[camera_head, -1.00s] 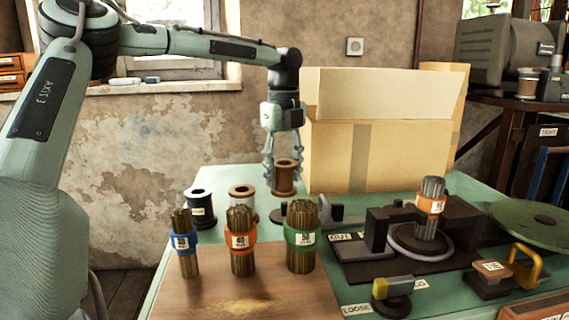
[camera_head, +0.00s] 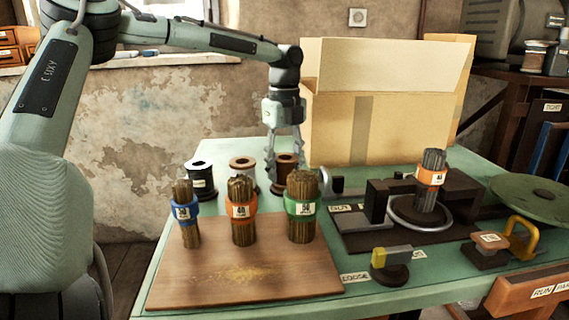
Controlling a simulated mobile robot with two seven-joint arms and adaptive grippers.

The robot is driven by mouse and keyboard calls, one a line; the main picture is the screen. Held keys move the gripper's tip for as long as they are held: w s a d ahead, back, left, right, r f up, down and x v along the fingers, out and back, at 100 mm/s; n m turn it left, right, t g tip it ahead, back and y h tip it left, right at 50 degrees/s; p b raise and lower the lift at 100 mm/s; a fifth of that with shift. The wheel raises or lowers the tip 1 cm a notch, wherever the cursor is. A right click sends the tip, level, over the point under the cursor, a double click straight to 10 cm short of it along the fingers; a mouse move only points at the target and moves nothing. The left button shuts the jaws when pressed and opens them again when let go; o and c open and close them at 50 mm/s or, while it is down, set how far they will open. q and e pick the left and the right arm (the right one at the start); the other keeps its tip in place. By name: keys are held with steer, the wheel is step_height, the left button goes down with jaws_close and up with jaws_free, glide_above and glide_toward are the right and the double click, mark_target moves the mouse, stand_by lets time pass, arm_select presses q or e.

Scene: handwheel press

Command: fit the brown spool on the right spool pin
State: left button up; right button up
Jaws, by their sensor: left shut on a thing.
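The brown spool (camera_head: 287,170) is in the jaws of my left gripper (camera_head: 284,158), which comes down on it from above. The spool is upright, just behind the green-banded bundle (camera_head: 302,205), which hides part of its lower end. A dark round base (camera_head: 278,188) shows at its foot; the right spool pin itself is hidden. I cannot tell whether the spool is around the pin. A black spool (camera_head: 201,180) and a pale-ended spool (camera_head: 242,170) stand in the same row to its left. My right gripper is out of view.
Blue-banded (camera_head: 187,213) and orange-banded (camera_head: 241,210) bundles stand in front, on a wooden board (camera_head: 220,285). A cardboard box (camera_head: 385,130) rises close behind and right of the gripper. A dark fixture (camera_head: 375,205) holding another bundle is to the right.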

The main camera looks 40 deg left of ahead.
arm_select(q)
steer(key=o, duration=1.2)
step_height(320, 180, up, 12)
steer(key=shift+r, duration=0.1)
step_height(320, 180, up, 8)
steer(key=shift+f, duration=0.1)
steer(key=shift+f, duration=0.1)
stand_by(0.6)
step_height(320, 180, down, 17)
steer(key=shift+r, duration=0.15)
stand_by(0.4)
steer(key=shift+r, duration=0.15)
